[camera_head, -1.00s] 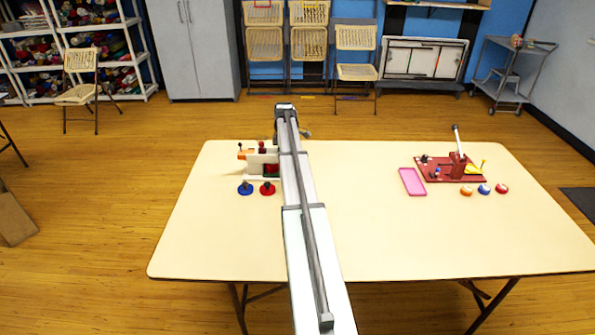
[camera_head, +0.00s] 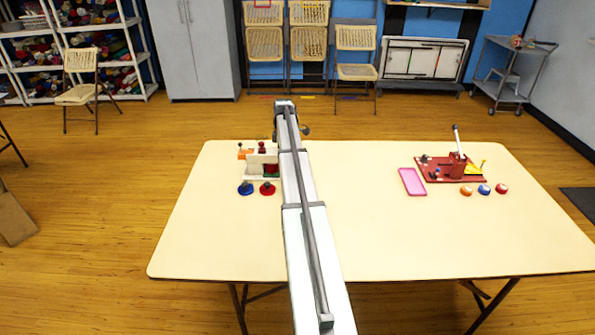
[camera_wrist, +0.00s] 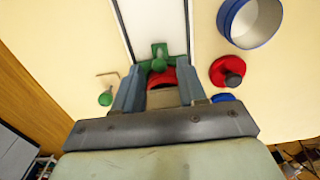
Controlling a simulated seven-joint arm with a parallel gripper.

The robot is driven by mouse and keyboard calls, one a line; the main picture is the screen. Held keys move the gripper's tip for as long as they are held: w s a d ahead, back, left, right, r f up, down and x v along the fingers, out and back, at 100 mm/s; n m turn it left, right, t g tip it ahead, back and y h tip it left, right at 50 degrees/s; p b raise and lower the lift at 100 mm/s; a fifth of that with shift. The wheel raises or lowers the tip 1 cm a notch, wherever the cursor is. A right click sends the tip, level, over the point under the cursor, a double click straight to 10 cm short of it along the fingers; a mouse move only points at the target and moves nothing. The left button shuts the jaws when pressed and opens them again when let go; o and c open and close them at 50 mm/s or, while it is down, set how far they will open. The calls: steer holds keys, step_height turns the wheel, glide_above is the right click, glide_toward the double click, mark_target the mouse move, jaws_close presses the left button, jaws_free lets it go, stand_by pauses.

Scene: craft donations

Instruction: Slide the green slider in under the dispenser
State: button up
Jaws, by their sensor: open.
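In the wrist view, a green piece with a round knob (camera_wrist: 158,64), which looks like the green slider, lies between and just beyond the fingertips of my gripper (camera_wrist: 160,78). The fingers are apart, and I cannot tell whether either touches it. A red part (camera_wrist: 163,77) shows right by it, partly hidden. A pale channel (camera_wrist: 155,25) with dark edges runs beyond it.
A blue knobbed disc (camera_head: 245,188) and a red one (camera_head: 268,188) stand in front of the device. A pink tray (camera_head: 412,181), a red-based press (camera_head: 455,168) and several small balls (camera_head: 484,189) are at right. The front of the table (camera_head: 430,240) is clear.

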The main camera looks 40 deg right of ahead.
steer(key=shift+r, duration=3.1)
